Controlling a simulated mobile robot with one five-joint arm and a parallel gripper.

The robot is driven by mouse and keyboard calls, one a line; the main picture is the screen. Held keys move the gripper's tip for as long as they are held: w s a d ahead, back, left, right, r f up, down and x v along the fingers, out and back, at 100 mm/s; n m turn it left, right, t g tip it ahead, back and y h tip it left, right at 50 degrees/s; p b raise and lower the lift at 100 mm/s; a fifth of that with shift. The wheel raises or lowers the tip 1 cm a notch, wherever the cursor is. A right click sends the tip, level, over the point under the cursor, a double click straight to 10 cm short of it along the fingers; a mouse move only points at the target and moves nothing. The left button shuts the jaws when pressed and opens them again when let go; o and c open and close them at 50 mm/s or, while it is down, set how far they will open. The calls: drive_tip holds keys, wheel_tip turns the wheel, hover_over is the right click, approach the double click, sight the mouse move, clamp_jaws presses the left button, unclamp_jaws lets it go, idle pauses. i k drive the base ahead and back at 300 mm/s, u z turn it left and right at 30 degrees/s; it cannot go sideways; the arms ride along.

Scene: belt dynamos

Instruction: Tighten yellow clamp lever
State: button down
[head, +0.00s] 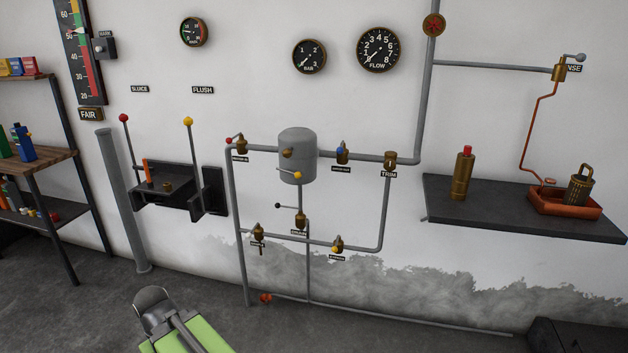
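No part is labelled as a clamp, so I cannot tell which yellow-ended lever is the clamp lever. One short lever with a yellow knob (297,175) is at the lower front of the grey tank (297,150) on the wall pipes. A tall lever with a yellow ball (188,122) stands upright under the FLUSH label on a dark wall bracket (180,198). A valve low on the pipes (337,244) also shows some yellow. My gripper (152,300) is at the bottom left of the head view, well apart from all of these. Its fingers are not clear.
A red-ball lever (124,118) stands left of the yellow-ball one. A grey post (121,200) and a shelf rack (40,160) are at the left. A dark wall shelf (490,208) holds a brass cylinder (463,175) and an orange tray (545,203). The floor before the pipes is mostly clear.

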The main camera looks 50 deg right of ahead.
sight(297, 175)
drive_tip(key=k, duration=0.95)
drive_tip(key=u, duration=0.25)
drive_tip(key=i, duration=2.05)
drive_tip(key=z, duration=0.6)
